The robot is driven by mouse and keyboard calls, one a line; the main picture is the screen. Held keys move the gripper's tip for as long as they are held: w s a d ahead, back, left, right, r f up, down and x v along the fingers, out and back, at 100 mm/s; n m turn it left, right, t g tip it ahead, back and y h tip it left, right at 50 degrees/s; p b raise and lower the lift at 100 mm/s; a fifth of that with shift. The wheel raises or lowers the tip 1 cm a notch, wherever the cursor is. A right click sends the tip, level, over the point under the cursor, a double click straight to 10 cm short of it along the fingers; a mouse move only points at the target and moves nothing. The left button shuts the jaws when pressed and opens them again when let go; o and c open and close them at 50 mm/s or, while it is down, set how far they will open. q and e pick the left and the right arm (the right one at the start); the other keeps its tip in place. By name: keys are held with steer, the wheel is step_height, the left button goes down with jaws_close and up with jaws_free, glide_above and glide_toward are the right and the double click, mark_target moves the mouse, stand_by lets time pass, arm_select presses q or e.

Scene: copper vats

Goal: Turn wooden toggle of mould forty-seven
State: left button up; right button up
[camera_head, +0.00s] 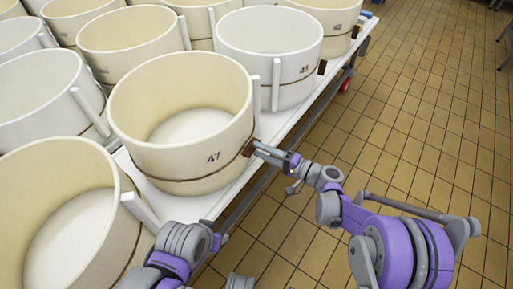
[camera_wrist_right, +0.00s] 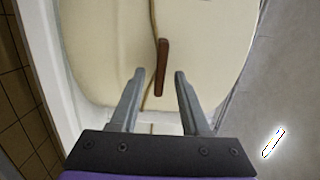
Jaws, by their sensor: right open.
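Mould forty-seven (camera_head: 185,150) is a round cream tub with a dark "47" on its wall, standing upright at the table's edge. Its brown wooden toggle (camera_head: 249,147) sits on the right side of the wall. My right gripper (camera_head: 258,149) is at the toggle and partly hides it. In the right wrist view the toggle (camera_wrist_right: 162,68) is a narrow brown bar, nearly upright in the picture. The open right fingers (camera_wrist_right: 159,73) stand on either side of its lower end, with gaps to both. My left gripper does not show; only arm parts appear at the bottom.
Several similar tubs crowd the white table (camera_head: 290,125), including a white mould (camera_head: 270,45) behind forty-seven and a cream one (camera_head: 65,215) at front left. Upright white slats stand between them. The tiled floor (camera_head: 415,100) to the right is mostly clear.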

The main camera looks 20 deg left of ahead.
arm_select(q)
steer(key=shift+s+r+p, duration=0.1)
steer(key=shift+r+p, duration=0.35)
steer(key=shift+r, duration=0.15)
arm_select(e)
steer(key=v, duration=0.9)
steer(key=shift+a+r, duration=0.1)
steer(key=s+d+f+n+h, duration=0.1)
steer(key=s+d+h, duration=0.8)
steer(key=s+d, duration=0.3)
steer(key=s+d+n+h, duration=0.2)
steer(key=s+d+h, duration=0.65)
steer(key=s, duration=0.55)
arm_select(q)
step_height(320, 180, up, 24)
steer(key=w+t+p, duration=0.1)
steer(key=p, duration=2)
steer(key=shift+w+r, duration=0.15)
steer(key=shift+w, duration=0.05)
arm_select(e)
step_height(320, 180, up, 24)
steer(key=w+d+t, duration=0.1)
steer(key=shift+w, duration=0.25)
